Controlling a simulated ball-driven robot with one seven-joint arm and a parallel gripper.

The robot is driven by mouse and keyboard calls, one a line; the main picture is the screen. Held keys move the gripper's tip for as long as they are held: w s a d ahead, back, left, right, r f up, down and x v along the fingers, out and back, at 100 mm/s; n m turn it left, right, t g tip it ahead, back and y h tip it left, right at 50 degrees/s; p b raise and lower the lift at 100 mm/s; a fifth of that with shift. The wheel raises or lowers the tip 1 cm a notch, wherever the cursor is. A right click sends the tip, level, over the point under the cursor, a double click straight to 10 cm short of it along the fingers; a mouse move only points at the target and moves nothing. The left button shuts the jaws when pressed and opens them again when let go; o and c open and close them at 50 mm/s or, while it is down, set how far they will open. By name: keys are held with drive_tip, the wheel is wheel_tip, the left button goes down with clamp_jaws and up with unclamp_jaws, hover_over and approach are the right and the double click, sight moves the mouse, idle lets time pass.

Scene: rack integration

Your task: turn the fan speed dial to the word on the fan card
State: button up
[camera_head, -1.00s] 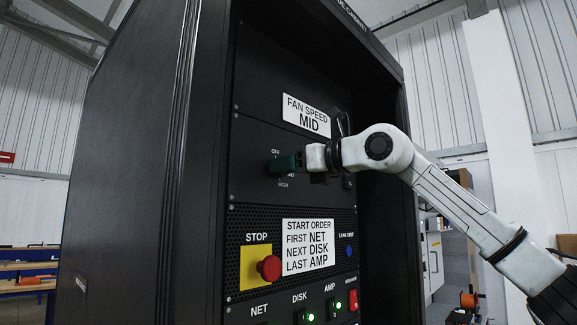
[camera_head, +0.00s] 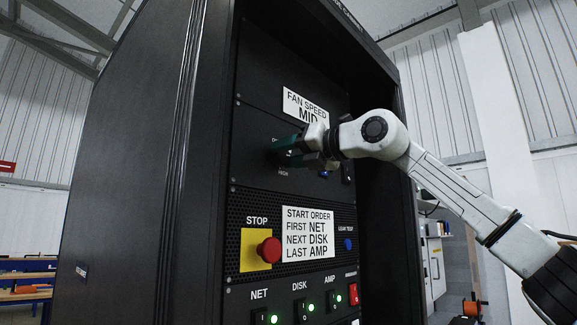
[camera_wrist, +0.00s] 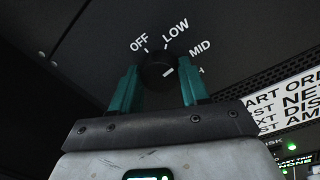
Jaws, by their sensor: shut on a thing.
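The fan card (camera_head: 305,108) on the rack front reads FAN SPEED MID; my wrist partly covers its lower right. The black fan speed dial (camera_wrist: 156,74) shows in the wrist view, with OFF, LOW, MID and a partly hidden HIGH around it. Its white mark points right, toward the MID and HIGH side; I cannot tell exactly which word it meets. My gripper (camera_head: 281,152) is at the dial, its teal fingers one on each side and shut on it. In the head view the fingers hide the dial and most of its labels.
Below are a red STOP button (camera_head: 269,250) on a yellow plate, a START ORDER card (camera_head: 307,234), a blue button (camera_head: 348,245) and NET, DISK and AMP switches with green lights. The rack's side wall (camera_head: 150,160) stands left; open room lies right.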

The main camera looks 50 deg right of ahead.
drive_tip(key=shift+m+b, duration=1.1)
drive_tip(key=shift+m, duration=0.5)
drive_tip(key=o, duration=1)
drive_tip(key=shift+o, duration=0.2)
drive_tip(key=s+b, duration=0.3)
drive_tip(key=s, duration=0.7)
drive_tip(key=shift+s+d+f, duration=0.3)
drive_tip(key=shift+s+d, duration=0.05)
drive_tip(key=shift+d, duration=0.1)
